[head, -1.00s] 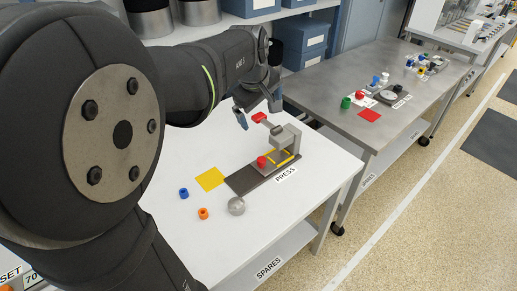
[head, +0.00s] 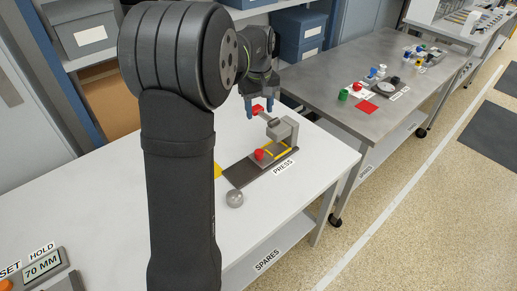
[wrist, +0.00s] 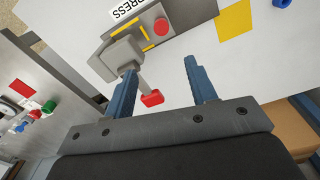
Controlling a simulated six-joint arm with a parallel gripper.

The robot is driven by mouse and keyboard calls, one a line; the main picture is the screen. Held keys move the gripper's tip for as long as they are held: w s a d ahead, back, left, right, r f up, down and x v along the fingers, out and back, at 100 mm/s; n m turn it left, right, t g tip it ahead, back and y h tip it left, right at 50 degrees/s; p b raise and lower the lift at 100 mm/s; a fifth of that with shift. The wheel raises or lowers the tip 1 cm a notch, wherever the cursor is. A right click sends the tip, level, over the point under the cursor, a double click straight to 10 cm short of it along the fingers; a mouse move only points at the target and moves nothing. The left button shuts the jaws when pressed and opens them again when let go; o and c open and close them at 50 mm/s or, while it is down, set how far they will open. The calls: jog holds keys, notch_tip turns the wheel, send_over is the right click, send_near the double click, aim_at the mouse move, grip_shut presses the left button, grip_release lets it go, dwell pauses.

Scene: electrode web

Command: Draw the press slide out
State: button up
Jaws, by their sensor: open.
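The press (head: 285,131) stands on the white table, a grey frame on a dark base strip (head: 236,175). A lever with a red grip (head: 257,109) sticks out from the frame's top. My gripper (head: 260,110) is open above the table at this red grip. In the wrist view the red grip (wrist: 152,98) shows between the two blue fingers, nearer the left one; contact is not clear.
A grey ball (head: 234,198) lies on the table near the base strip's end. A yellow square (wrist: 238,19) lies beyond that end. A second grey table (head: 350,100) with small parts and a red square (head: 367,107) stands to the right. A 70 MM display (head: 43,264) is lower left.

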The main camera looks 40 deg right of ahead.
aim_at(259, 152)
jog(key=f, duration=1.8)
jog(key=shift+w+d+f, duration=0.2)
jog(key=shift+w, duration=0.05)
